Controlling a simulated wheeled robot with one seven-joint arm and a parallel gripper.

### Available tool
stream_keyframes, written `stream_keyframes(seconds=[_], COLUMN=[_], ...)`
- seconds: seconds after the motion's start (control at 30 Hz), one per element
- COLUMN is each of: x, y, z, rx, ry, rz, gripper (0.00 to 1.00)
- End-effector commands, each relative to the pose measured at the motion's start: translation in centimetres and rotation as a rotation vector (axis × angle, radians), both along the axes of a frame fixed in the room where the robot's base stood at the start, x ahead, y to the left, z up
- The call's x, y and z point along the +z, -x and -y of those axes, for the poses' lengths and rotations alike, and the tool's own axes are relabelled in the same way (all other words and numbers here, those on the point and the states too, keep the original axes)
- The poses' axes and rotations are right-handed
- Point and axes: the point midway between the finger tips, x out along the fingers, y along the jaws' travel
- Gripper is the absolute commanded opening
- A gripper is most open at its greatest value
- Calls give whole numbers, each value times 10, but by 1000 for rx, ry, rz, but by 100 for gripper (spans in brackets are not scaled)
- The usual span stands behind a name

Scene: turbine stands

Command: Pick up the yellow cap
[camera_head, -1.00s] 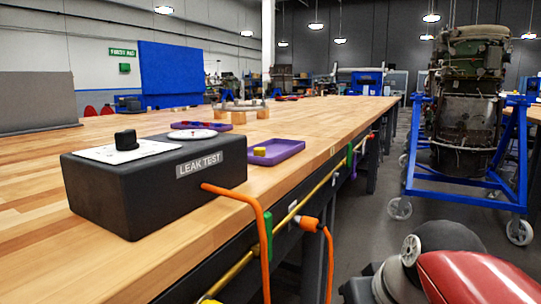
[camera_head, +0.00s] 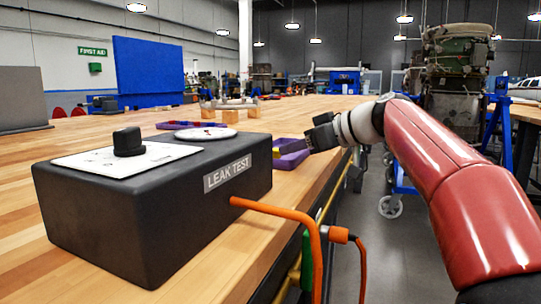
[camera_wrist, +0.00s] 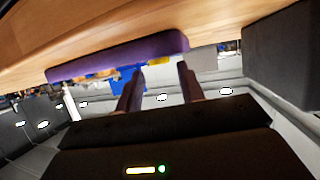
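The yellow cap (camera_head: 276,152) shows as a small sliver above the edge of the leak test box, in the near purple tray (camera_head: 291,161). Most of it is hidden. In the wrist view, a yellow strip (camera_wrist: 189,61) shows just beyond the purple tray's wall (camera_wrist: 120,57), near my right finger. My gripper (camera_head: 312,141) is beside the tray's right end, at the bench edge. In the wrist view my gripper (camera_wrist: 158,80) has its two fingers apart with nothing visible between them. I cannot tell its exact distance from the cap.
The black leak test box (camera_head: 150,215) stands on the wooden bench (camera_head: 20,200) in front of the tray, with an orange cable (camera_head: 290,212). A second purple tray (camera_head: 180,125) lies behind it. A blue engine stand (camera_head: 497,130) stands to the right. The aisle between is open.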

Motion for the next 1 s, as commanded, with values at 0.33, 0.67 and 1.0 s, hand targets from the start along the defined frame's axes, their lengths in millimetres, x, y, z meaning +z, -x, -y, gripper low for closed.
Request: stream_keyframes(seconds=[0.33,0.67,1.0], x=[-13,-15,-15], y=[-25,-27,-27], z=[-36,-38,-38], rx=[1,0,-1], ry=[0,0,1], rz=[-2,-1,-1], gripper=[38,32,0])
